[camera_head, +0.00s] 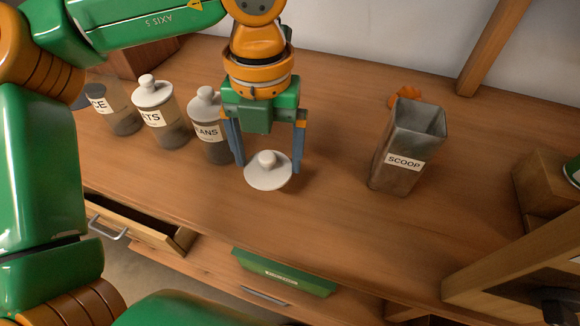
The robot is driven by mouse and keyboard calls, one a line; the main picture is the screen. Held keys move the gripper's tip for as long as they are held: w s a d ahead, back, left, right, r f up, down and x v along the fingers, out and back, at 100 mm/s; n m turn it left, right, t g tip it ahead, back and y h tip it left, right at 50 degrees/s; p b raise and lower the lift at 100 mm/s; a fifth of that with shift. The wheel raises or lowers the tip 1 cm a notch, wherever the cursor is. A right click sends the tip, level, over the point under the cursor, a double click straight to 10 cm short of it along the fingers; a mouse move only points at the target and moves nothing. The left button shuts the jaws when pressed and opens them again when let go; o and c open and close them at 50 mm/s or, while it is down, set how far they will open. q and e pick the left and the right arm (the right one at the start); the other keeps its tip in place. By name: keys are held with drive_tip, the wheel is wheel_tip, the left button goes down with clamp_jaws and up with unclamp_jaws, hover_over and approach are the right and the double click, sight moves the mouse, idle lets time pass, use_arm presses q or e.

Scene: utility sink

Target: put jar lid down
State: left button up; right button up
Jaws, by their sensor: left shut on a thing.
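The jar lid (262,179), white and round with a knob on top, is between the two blue fingers of my left gripper (268,164). The fingers stand on either side of its rim and the knob points up. The lid is low over the wooden counter (330,207); I cannot tell whether it touches the wood. Three labelled glass jars stand to the left: one ending in "CE" (112,108), one ending in "ATS" (163,118) and one ending in "ANS" (209,134). The latter two wear white knobbed lids. My right gripper is not in view.
A metal container labelled "SCOOP" (403,160) stands to the right, an orange thing (408,95) behind it. A wooden box (545,185) is at the right edge. An open drawer (140,230) juts out front left. Counter between lid and scoop container is clear.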

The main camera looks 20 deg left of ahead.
sight(287, 185)
use_arm(q)
drive_tip(key=f, duration=0.1)
drive_tip(key=w+d+f, duration=0.2)
drive_tip(key=shift+w+f+p, duration=0.1)
drive_tip(key=shift+f+p, duration=0.15)
drive_tip(key=shift+p, duration=0.15)
wheel_tip(287, 185, down, 3)
drive_tip(key=shift+f, duration=0.1)
drive_tip(key=shift+f+b, duration=0.35)
drive_tip(key=o, duration=1)
drive_tip(key=shift+r, duration=0.1)
wheel_tip(287, 185, up, 12)
drive_tip(key=shift+d+r+p, duration=0.15)
drive_tip(key=shift+r+p, duration=0.05)
drive_tip(key=shift+p, duration=0.3)
drive_tip(key=shift+w, duration=0.1)
